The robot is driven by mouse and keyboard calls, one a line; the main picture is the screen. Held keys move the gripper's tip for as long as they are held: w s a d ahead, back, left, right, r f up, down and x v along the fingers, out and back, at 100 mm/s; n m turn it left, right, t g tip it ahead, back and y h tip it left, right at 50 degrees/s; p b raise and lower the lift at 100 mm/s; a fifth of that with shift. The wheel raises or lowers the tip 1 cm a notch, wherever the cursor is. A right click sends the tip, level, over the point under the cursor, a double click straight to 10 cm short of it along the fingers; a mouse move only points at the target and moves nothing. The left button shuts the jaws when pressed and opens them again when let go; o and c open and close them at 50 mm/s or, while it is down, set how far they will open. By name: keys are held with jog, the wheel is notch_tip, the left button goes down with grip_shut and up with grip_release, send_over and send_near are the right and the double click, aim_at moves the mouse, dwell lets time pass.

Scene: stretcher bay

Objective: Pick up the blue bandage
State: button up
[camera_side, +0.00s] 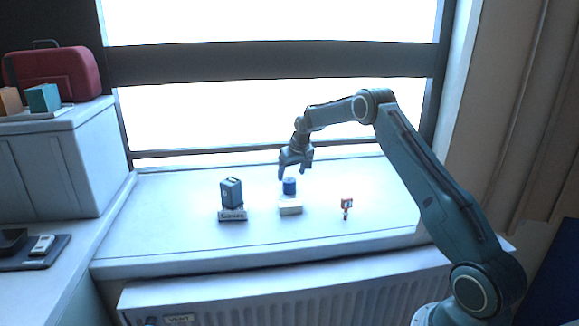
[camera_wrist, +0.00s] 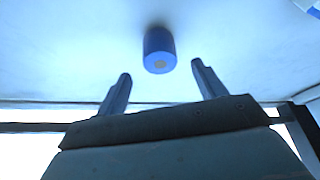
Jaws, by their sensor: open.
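The blue bandage (camera_side: 289,186) is a small upright blue cylinder on a low white block (camera_side: 290,207) on the pale sill. My gripper (camera_side: 296,174) is just above the bandage in the side view, fingers pointing down. In the wrist view my gripper (camera_wrist: 161,70) has its two fingers spread wide with nothing between them.
A grey-blue box (camera_side: 231,192) stands on a labelled block (camera_side: 232,214) left of the bandage. A small red-and-white item (camera_side: 346,207) stands to the right. A red case (camera_side: 55,75) sits on the white cabinet at left. The sill around the bandage is mostly clear.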

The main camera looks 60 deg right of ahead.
aim_at(289, 180)
jog(key=shift+w+f, duration=0.1)
jog(key=shift+f, duration=0.05)
jog(key=shift+x, duration=2.45)
jog(key=c, duration=1.1)
